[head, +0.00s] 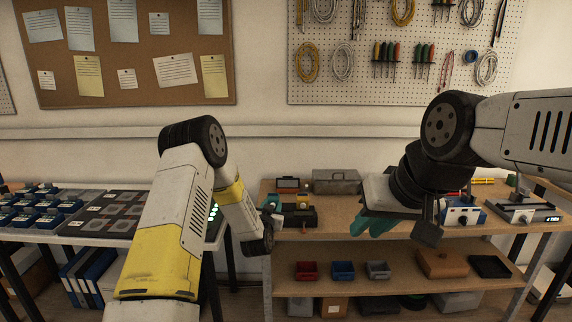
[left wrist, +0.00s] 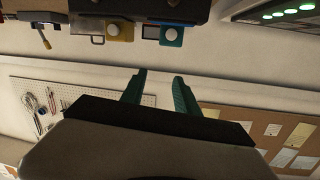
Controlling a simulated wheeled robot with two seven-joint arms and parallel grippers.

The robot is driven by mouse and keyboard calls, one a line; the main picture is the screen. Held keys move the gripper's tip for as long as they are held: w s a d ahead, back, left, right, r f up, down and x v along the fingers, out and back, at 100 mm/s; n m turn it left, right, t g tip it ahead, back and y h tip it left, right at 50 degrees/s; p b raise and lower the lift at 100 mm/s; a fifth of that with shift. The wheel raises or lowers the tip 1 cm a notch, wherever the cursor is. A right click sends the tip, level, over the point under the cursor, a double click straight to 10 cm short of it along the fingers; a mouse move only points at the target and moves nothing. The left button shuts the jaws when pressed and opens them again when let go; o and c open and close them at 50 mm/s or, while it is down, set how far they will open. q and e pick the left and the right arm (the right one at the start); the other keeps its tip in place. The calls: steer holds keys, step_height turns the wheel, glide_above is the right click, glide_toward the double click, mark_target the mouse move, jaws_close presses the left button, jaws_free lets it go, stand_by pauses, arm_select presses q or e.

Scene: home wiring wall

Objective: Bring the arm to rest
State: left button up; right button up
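My left gripper (head: 272,203) is near the left end of the wooden workbench, partly hidden by its own wrist in the head view. In the left wrist view its two teal fingers (left wrist: 157,84) stand apart with nothing between them. My right gripper (head: 383,225) hangs above the middle of the workbench, with its teal fingers turned down and to the left. No held thing shows at it, but the gap between its fingers is not clear.
The wooden workbench (head: 340,240) has a grey toolbox (head: 337,181) at the back and devices (head: 462,215) at the right. Its lower shelf holds small bins (head: 343,270). A table with dark trays (head: 100,212) stands left. A pegboard (head: 340,85) and corkboard (head: 140,55) hang behind.

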arm_select(q)
steer(key=s+a+r+g, duration=0.2)
steer(key=s+r+g, duration=0.1)
steer(key=s+r, duration=0.55)
steer(key=s+a+r+g, duration=0.2)
steer(key=s+r, duration=0.4)
steer(key=r, duration=0.6)
steer(key=s+a+r+n+g, duration=0.1)
steer(key=s+a+g, duration=0.1)
steer(key=s, duration=1.3)
steer(key=s+a+r+n+g, duration=0.1)
steer(key=s+a+g, duration=0.1)
steer(key=s, duration=1.3)
steer(key=shift+s+a+r+g, duration=0.2)
steer(key=shift+a+r+g, duration=0.1)
steer(key=shift+g, duration=0.4)
